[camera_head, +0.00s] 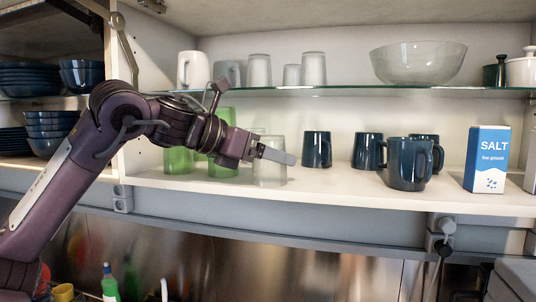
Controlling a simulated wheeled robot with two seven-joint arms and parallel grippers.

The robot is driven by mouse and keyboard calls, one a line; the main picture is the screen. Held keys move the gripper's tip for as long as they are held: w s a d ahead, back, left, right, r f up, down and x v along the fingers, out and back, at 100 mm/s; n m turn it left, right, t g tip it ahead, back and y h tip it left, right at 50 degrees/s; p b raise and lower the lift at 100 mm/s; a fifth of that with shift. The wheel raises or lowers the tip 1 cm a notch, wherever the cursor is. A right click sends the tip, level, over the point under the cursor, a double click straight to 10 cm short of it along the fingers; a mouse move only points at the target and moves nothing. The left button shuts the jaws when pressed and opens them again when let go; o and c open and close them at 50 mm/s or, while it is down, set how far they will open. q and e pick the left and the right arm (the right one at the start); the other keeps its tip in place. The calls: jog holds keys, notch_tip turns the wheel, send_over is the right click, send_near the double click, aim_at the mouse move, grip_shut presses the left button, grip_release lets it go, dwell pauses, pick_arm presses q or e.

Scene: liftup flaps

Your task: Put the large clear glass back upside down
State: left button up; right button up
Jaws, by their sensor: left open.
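A large clear glass (270,174) stands upright on its end near the front edge of the lower shelf. I cannot tell whether its mouth is up or down. My left gripper (276,156) is open and overlaps the upper part of this glass in the picture. Its finger hides part of the glass, and I cannot tell whether they touch. Several clear glasses stand on the glass shelf above, among them a tall one (314,69) and another tall one (259,71). My right gripper is not in view.
Green glasses (178,160) stand left of the clear glass, partly behind my arm. Dark blue mugs (408,164) and a salt box (487,160) stand to the right. The glass shelf (350,91) runs just above my gripper and carries a clear bowl (418,64).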

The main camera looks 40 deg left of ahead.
pick_arm(q)
jog(key=b+v, duration=0.2)
jog(key=v, duration=0.2)
jog(key=shift+f+b, duration=0.1)
jog(key=shift+b, duration=0.3)
jog(key=b+v, duration=0.2)
jog(key=v, duration=0.6)
